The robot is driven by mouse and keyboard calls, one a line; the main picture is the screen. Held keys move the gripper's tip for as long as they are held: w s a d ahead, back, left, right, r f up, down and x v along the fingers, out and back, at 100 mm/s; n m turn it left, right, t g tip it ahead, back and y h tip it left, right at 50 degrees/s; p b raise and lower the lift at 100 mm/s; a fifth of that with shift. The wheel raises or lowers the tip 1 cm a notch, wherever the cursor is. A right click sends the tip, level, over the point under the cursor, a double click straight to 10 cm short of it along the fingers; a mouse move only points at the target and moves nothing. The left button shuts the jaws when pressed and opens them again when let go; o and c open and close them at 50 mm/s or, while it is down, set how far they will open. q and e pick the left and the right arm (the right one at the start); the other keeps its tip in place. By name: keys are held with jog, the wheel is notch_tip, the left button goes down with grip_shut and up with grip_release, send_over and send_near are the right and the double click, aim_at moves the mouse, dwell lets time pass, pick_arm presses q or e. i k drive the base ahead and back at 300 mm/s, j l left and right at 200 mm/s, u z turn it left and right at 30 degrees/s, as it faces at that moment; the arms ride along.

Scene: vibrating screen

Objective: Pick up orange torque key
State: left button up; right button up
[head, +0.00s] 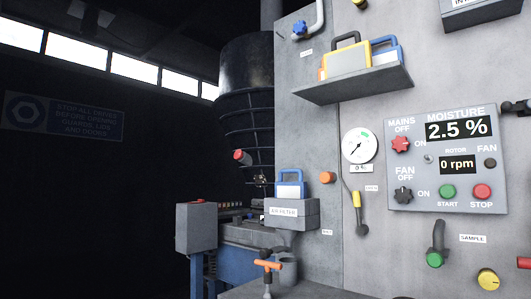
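The orange torque key (268,265) is in the lower middle of the head view. It has an orange T-shaped handle and a greyish shaft pointing down, and it stands roughly upright at a grey ledge (300,291). A dark grey cup (287,268) is just to its right and slightly behind. How the key's lower end is seated is hard to tell. Neither of my grippers can be made out in this view, and nothing is seen touching the key.
A grey machine wall rises at the right with a control panel (446,160), a gauge (359,146) and a yellow-handled lever (358,205). A shelf (355,84) juts out above. An air filter box (291,214) and a grey box (196,228) stand behind the key.

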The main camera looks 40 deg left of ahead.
aim_at(268, 274)
jog(key=i+j+u, duration=0.3)
jog(key=j, duration=0.45)
jog(key=i+j+u, duration=0.3)
jog(key=i+j, duration=0.2)
jog(key=j, duration=0.15)
jog(key=i+j+u, duration=0.3)
jog(key=i+j, duration=0.2)
jog(key=k+l, duration=0.4)
jog(key=k, duration=0.2)
jog(key=i+j, duration=0.5)
jog(key=i, duration=0.1)
